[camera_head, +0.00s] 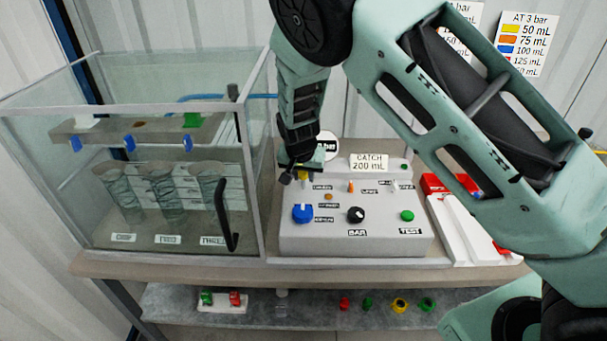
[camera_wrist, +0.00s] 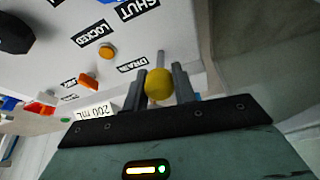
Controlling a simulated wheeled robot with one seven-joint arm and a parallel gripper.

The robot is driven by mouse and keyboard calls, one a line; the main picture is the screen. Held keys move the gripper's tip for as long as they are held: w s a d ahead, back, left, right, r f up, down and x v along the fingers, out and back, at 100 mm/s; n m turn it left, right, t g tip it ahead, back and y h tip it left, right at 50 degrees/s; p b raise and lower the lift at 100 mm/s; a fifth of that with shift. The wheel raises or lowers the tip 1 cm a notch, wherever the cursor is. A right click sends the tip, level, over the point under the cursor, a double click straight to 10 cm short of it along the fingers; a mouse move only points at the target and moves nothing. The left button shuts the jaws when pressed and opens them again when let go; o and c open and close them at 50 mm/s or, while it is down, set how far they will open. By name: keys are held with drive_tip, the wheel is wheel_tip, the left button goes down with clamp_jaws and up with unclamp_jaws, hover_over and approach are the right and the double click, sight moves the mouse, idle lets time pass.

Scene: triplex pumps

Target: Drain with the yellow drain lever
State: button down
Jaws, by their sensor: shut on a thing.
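The yellow drain lever (camera_wrist: 158,86) shows as a round yellow knob between my gripper's two fingers in the wrist view, beside the DRAIN label (camera_wrist: 132,64). My gripper (camera_wrist: 160,84) is shut on it. In the head view, my gripper (camera_head: 298,172) is at the back left of the grey control box (camera_head: 345,239), and only a bit of yellow (camera_head: 302,175) shows beneath it. The lever's base is hidden.
The box also carries a blue knob (camera_head: 303,213), a black BAR knob (camera_head: 355,214), a green TEST button (camera_head: 407,215) and an orange lever (camera_head: 351,186). A glass tank (camera_head: 90,190) with several cylinders stands close at left. White trays (camera_head: 462,230) lie at right.

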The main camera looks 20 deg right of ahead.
drive_tip(key=shift+w+d+r+g+y+p, duration=0.1)
drive_tip(key=shift+w+d+g+y+p, duration=0.1)
drive_tip(key=shift+w+g, duration=0.25)
drive_tip(key=shift+w+d+r+g+y+p, duration=0.1)
drive_tip(key=shift+w+g+y, duration=0.15)
drive_tip(key=shift+g, duration=0.4)
drive_tip(key=shift+w+d+f+g+y, duration=0.15)
drive_tip(key=shift+w+g+y, duration=0.1)
drive_tip(key=shift+w+g, duration=0.4)
drive_tip(key=shift+w+d+r+g+y, duration=0.1)
drive_tip(key=shift+w+g+y, duration=0.15)
drive_tip(key=shift+g, duration=0.6)
drive_tip(key=c, duration=1.1)
unclamp_jaws()
drive_tip(key=shift+c, duration=0.2)
wheel_tip(320, 180, up, 17)
drive_tip(key=w+b, duration=0.1)
drive_tip(key=b, duration=0.3)
drive_tip(key=shift+w+a, duration=0.15)
drive_tip(key=shift+w, duration=0.25)
